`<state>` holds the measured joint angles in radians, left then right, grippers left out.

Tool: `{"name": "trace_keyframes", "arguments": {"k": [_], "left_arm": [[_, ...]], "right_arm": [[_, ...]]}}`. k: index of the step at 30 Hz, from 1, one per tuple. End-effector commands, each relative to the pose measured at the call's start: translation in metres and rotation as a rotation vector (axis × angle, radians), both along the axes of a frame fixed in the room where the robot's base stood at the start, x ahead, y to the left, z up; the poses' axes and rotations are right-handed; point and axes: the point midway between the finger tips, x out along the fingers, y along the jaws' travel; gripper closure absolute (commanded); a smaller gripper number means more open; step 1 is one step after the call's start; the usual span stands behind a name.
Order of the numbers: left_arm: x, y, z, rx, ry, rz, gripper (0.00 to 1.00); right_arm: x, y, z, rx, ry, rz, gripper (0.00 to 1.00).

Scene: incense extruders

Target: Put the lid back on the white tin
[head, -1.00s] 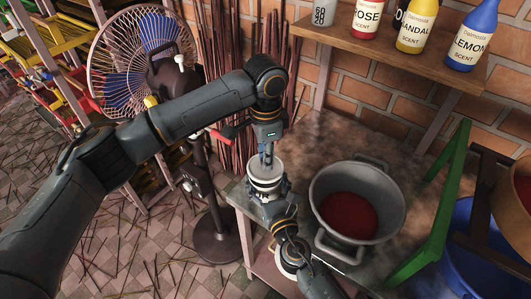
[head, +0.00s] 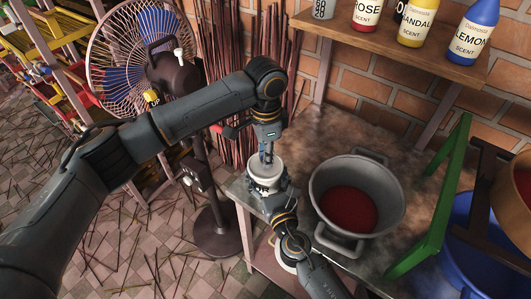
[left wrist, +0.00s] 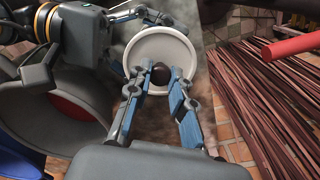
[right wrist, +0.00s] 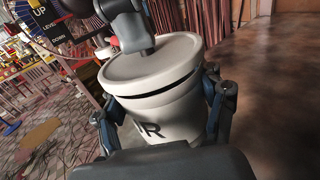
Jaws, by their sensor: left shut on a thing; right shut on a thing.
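The white tin (right wrist: 165,108), with dark lettering, stands nearly upright between the fingers of my right gripper (right wrist: 168,105), which is shut around its sides. The white round lid (right wrist: 150,62) is over the tin's mouth. In the right wrist view a dark gap shows between lid and rim, widest toward the right, so the lid looks slightly tilted. My left gripper (head: 267,156) is shut on the lid's dark knob (left wrist: 160,74) from above. The lid also shows in the head view (head: 263,170). The far side of the rim is hidden.
A grey pot (head: 325,190) with red contents stands right of the tin on the table (head: 330,140). A fan (head: 135,50) stands at the left. Incense sticks (head: 240,100) lean behind. A green frame (head: 440,200) and blue tub (head: 455,265) are at the right.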

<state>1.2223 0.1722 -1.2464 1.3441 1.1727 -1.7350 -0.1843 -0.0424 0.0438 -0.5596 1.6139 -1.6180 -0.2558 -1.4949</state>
Motion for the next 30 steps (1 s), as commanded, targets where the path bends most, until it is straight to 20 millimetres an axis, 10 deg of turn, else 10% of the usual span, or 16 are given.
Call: {"name": "trace_keyframes", "arguments": {"k": [24,28,30], "left_arm": [[0.0,0.0,-0.013,0.0,0.001,0.0,0.88],[0.0,0.0,-0.013,0.0,0.0,0.0,0.52],[0.0,0.0,-0.013,0.0,0.0,0.0,0.52]], "right_arm": [[0.0,0.0,0.0,0.0,0.001,0.0,0.86],[0.0,0.0,0.0,0.001,0.0,0.0,0.86],[0.0,0.0,0.0,0.001,0.0,0.0,0.86]]}}
